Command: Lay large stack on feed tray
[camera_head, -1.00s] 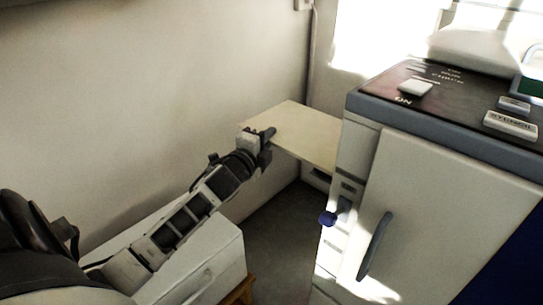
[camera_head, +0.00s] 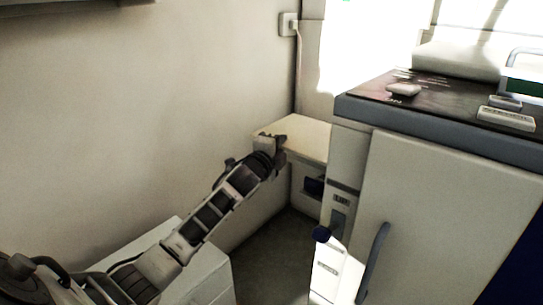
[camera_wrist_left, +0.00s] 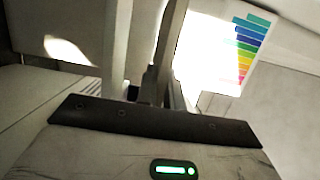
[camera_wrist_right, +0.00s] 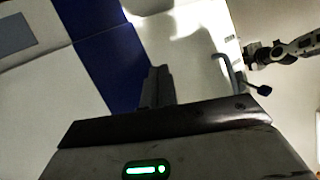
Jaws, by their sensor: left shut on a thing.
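A pale flat slab (camera_head: 305,132), level with the machine's side, shows in the head view. I take it for the feed tray, but cannot tell whether a stack lies on it. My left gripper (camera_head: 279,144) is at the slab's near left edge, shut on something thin. In the left wrist view my left gripper (camera_wrist_left: 162,85) has its fingers near each other, and what lies between them is hard to make out. I take it for the large stack. My right gripper (camera_wrist_right: 156,85) looks shut and empty in the right wrist view; it is not in the head view.
The grey and white machine (camera_head: 430,190), with a dark top panel and a curved door handle (camera_head: 373,262), fills the right side. A white cabinet (camera_head: 205,270) stands under my left arm. The wall is at left; a floor gap lies between.

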